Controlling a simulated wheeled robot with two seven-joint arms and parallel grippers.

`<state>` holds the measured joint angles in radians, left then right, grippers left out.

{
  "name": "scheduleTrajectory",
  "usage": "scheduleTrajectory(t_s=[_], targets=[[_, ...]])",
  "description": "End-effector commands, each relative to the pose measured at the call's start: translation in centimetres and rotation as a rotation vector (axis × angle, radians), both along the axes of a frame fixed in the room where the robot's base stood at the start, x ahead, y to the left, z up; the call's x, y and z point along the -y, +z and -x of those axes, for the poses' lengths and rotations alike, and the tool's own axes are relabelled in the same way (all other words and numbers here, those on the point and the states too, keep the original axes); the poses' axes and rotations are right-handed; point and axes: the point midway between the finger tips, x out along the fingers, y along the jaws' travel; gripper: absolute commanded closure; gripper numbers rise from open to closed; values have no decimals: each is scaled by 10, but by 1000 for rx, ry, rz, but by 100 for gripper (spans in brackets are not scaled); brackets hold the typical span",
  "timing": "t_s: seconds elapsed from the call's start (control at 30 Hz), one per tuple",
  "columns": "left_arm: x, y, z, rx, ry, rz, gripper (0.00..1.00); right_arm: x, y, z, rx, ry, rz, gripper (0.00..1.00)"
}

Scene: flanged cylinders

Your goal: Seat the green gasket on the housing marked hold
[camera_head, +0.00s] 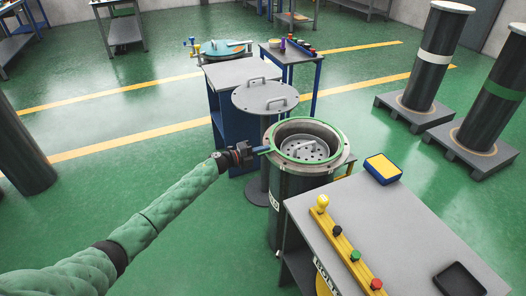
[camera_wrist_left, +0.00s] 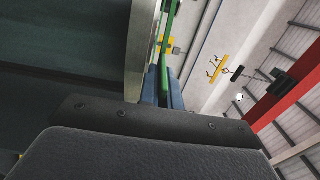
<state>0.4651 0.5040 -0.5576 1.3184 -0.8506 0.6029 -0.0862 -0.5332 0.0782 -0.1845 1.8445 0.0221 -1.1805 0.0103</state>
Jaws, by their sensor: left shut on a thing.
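The green gasket (camera_head: 283,157) is a thin ring at the top flange of a dark upright cylindrical housing (camera_head: 298,188). A perforated grey disc (camera_head: 305,150) shows inside the ring. The housing's white label is only partly visible, ending in "D". My left gripper (camera_head: 265,150) is shut on the gasket's left edge. In the left wrist view its blue fingertips (camera_wrist_left: 163,88) pinch the green strip, close beside a pale metal edge. I cannot tell whether the gasket touches the flange all round. My right gripper is not in view.
A grey bench (camera_head: 400,232) in front right bears a yellow bar with coloured knobs, a blue-yellow box (camera_head: 382,168) and a black tray (camera_head: 459,279). A round lid with handles (camera_head: 265,97) stands behind the housing. Banded cylinders stand on pallets at right. Open floor lies left.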

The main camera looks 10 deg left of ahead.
Motion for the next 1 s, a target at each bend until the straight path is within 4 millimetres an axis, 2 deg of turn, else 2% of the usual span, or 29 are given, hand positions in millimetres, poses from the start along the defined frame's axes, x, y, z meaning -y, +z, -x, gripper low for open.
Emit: scheduleTrajectory(t_s=[0.67, 0.7, 0.8, 1.0], targets=[[0, -5, 0, 1, 0, 1, 100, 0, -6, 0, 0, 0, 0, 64], [0, -5, 0, 1, 0, 1, 89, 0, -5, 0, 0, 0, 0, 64], [0, -6, 0, 0, 0, 0, 69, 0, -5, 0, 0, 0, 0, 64], [0, -9, 1, -3, 0, -1, 69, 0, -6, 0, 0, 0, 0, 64]])
